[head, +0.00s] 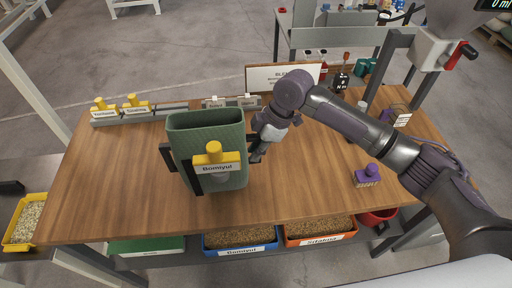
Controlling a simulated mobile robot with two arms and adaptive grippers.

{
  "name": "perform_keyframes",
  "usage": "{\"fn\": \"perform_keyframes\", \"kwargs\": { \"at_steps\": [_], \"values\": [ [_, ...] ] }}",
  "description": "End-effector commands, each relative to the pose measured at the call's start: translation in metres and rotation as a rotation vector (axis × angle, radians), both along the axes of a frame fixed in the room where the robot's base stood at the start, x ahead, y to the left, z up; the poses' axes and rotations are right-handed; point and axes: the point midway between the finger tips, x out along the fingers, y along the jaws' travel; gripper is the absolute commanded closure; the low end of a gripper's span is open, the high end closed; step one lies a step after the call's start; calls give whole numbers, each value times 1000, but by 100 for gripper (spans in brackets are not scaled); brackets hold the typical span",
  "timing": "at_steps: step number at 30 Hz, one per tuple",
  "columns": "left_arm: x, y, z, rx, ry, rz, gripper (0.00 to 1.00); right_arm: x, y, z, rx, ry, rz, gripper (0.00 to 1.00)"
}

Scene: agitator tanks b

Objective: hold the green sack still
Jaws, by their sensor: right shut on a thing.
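The green sack (208,137) stands upright and open at the top, near the middle of the wooden table. A black frame holds its sides, and a yellow-handled sign reading "Bomiyul" (216,166) is at its front. My right gripper (258,150) reaches in from the right and is shut at the sack's right side. Its fingertips are partly hidden, so the exact contact point is unclear. My left gripper is not in view.
Yellow-handled labels (137,106) stand on a rail at the table's back left. A purple brush (369,176) lies at the right. Grain bins, one blue (240,239) and one orange (320,230), sit below the front edge. The table's left part is clear.

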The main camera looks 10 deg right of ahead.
Motion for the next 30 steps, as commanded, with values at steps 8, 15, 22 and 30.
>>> {"fn": "perform_keyframes", "kwargs": {
  "at_steps": [8, 15, 22, 30],
  "values": [
    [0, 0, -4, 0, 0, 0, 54, 0, 0, -9, 1, 0, 1, 100],
    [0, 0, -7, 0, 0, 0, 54, 0, 0, -16, 1, 0, 1, 100],
    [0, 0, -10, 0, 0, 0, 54, 0, 0, -23, 1, 0, 1, 100],
    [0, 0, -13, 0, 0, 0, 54, 0, 0, -31, 1, -1, 0, 100]
  ]
}}
